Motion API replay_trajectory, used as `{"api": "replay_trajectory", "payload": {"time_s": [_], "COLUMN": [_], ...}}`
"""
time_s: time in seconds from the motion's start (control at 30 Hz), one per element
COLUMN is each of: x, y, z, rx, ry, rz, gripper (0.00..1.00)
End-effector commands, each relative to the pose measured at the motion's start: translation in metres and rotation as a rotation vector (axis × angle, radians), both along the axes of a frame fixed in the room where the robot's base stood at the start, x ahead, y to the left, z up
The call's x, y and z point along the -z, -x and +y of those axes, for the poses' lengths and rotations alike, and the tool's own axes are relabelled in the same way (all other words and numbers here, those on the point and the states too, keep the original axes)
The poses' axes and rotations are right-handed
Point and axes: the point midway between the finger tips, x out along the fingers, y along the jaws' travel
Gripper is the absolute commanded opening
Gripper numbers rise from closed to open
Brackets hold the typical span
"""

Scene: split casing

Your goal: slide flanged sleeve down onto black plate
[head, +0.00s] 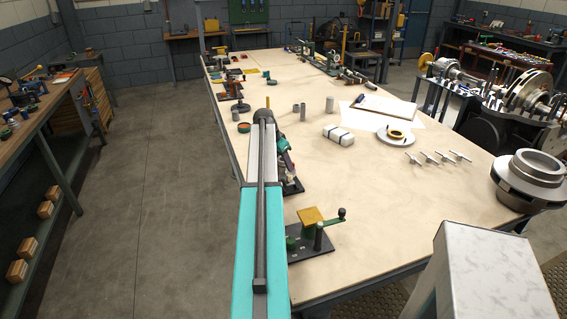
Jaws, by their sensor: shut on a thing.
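My gripper (287,166) is in the middle of the head view, partly behind my own arm and small. It points down just above a black plate (293,187) on the workbench. It is shut on a part that I take to be the flanged sleeve. The sleeve itself is too small and too hidden to make out. I cannot tell whether it touches the plate or is around anything on it.
Nearer on the workbench (375,210) is another black base (321,243) with a green cylinder, a yellow block and a crank.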

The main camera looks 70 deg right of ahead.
Motion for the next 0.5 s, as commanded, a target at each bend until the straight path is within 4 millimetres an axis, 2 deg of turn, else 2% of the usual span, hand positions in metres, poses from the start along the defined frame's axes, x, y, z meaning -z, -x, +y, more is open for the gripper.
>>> {"api": "replay_trajectory", "payload": {"time_s": [0.5], "x": [0.002], "y": [0.0], "z": [-0.0007], "rx": [0.0], "ry": [0.003], "rz": [0.001], "gripper": [0.0]}}
